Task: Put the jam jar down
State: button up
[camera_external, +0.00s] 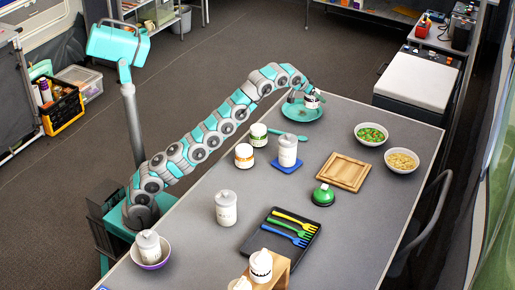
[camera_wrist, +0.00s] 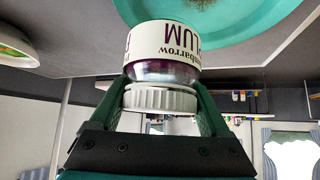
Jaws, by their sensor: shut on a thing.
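The jam jar (camera_external: 313,101) is a small jar with a white lid and a cream label; the wrist view shows the jar (camera_wrist: 180,42) with "PLUM" on its label, upside down in that picture. My gripper (camera_external: 302,97) is shut on it, with one dark green finger on each side near the lid, as the wrist view of my gripper (camera_wrist: 164,98) shows. The jar is at a teal plate (camera_external: 297,117) at the table's far end. The plate (camera_wrist: 225,38) carries a brownish patch. I cannot tell whether the jar touches the plate or hangs just above it.
On the grey table (camera_external: 225,262) stand other jars (camera_external: 244,156), a white canister on a blue mat (camera_external: 286,167), a wooden board (camera_external: 345,172), a green-topped item (camera_external: 323,195), two filled bowls (camera_external: 371,134) and a dark tray with forks (camera_external: 262,240). Bare table lies between plate and bowls.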

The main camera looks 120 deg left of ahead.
aim_at(315, 102)
jog(key=shift+f+b, duration=0.45)
jog(key=shift+f, duration=1.15)
jog(key=shift+f, duration=0.2)
jog(key=o, duration=1.5)
jog(key=shift+r, duration=0.1)
jog(key=shift+r, duration=0.15)
jog(key=b+v, duration=0.1)
jog(key=v, duration=1.1)
